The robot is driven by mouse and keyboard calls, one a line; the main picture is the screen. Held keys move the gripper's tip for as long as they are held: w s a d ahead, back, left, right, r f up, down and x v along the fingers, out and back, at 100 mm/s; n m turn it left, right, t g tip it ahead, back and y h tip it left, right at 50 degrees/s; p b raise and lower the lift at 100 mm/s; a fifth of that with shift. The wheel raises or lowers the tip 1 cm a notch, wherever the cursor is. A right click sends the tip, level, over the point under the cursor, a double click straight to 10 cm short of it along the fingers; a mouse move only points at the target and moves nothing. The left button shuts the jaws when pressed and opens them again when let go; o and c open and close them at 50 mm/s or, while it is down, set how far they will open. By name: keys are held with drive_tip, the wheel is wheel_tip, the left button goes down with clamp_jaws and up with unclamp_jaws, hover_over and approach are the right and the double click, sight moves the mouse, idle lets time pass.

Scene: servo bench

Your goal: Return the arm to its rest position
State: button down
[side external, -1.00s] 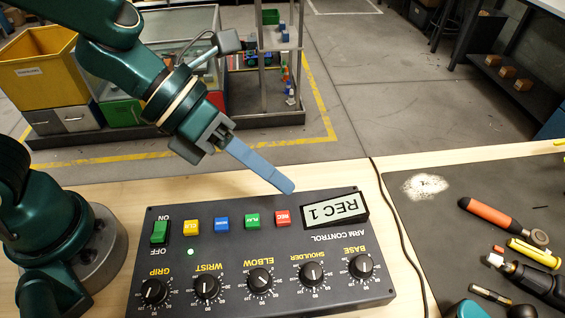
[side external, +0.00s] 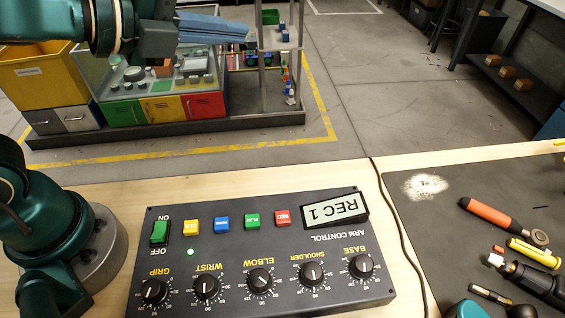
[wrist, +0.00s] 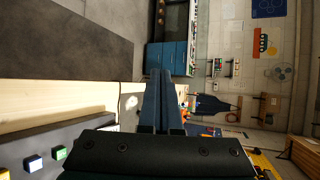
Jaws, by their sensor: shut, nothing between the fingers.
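My gripper (side external: 215,29) is at the top left of the side external view, high above the bench and behind the control box. Its blue fingers are shut with nothing between them and point to the right, roughly level. In the wrist view the shut fingers (wrist: 158,100) point away over the bench edge toward the room. The black control box (side external: 205,253) lies on the bench below, apart from the gripper. Its display (side external: 335,209) reads REC 1, and a small green light is lit near the ON/OFF switch (side external: 160,231).
A dark mat (side external: 420,240) at the right holds an orange-handled tool (side external: 487,215), a yellow tool (side external: 535,252) and other tools. A black cable (side external: 393,205) runs beside the box. Behind the bench stand a yellow bin (side external: 38,80) and colored cabinets (side external: 160,108). The air above the box is clear.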

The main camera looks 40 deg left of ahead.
drive_tip(key=s+a+n+y, duration=0.3)
drive_tip(key=a+n+y, duration=0.3)
drive_tip(key=n, duration=0.4)
drive_tip(key=s+d+f+n+g+h, duration=0.2)
drive_tip(key=s+f+n+g, duration=0.5)
drive_tip(key=s+n, duration=0.4)
drive_tip(key=shift+f+n+g+h, duration=0.3)
drive_tip(key=shift+n+g+h, duration=0.1)
drive_tip(key=shift+n, duration=0.8)
drive_tip(key=c, duration=1.5)
unclamp_jaws()
drive_tip(key=shift+c, duration=0.2)
